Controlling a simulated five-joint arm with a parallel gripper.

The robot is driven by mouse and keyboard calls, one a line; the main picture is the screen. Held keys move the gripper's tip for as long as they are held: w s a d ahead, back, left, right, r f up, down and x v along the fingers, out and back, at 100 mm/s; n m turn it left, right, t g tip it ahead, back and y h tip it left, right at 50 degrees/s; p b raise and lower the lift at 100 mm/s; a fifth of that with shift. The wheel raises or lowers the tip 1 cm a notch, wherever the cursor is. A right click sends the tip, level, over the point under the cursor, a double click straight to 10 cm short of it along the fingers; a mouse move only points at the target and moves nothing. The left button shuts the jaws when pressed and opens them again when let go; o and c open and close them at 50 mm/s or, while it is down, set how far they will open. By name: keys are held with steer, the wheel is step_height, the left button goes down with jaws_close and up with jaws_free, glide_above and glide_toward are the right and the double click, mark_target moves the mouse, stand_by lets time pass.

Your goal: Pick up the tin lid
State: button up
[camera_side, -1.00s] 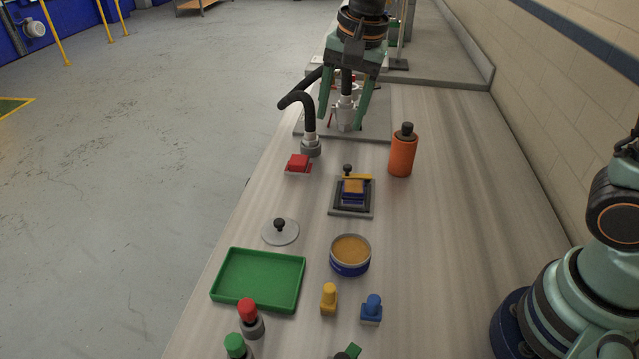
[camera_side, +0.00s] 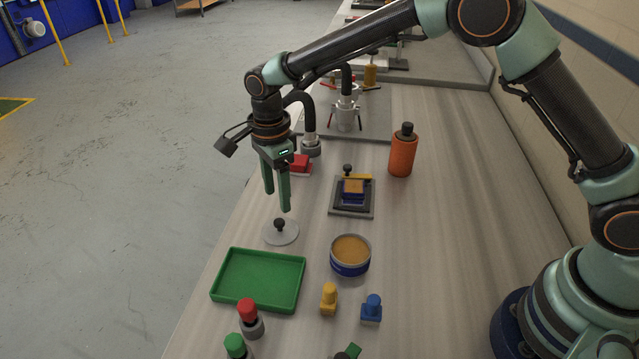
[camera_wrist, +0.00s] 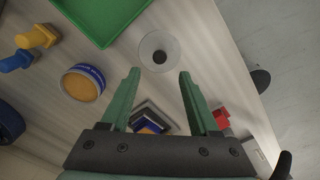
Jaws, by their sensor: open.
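The tin lid (camera_side: 281,236) is a pale grey disc with a dark round knob, lying flat on the bench behind the green tray. It also shows in the wrist view (camera_wrist: 150,52), beyond the gap between my fingertips. The open tin (camera_side: 350,256), blue with tan contents, stands to its right, and in the wrist view (camera_wrist: 83,83) it is left of my fingers. My gripper (camera_side: 279,201) is open and empty. Its fingers point down, above and slightly behind the lid, apart from it. In the wrist view my gripper (camera_wrist: 161,72) has both fingers spread.
A green tray (camera_side: 222,285) lies in front of the lid. A red block (camera_side: 300,163) and a dark fixture (camera_side: 352,211) are behind and to the right. An orange bottle (camera_side: 402,155) stands farther right. Yellow (camera_side: 329,300) and blue (camera_side: 372,311) pegs are in front.

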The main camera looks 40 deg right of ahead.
mark_target(279, 221)
steer(key=shift+a+f, duration=0.15)
steer(key=shift+f, duration=3.15)
jaws_close()
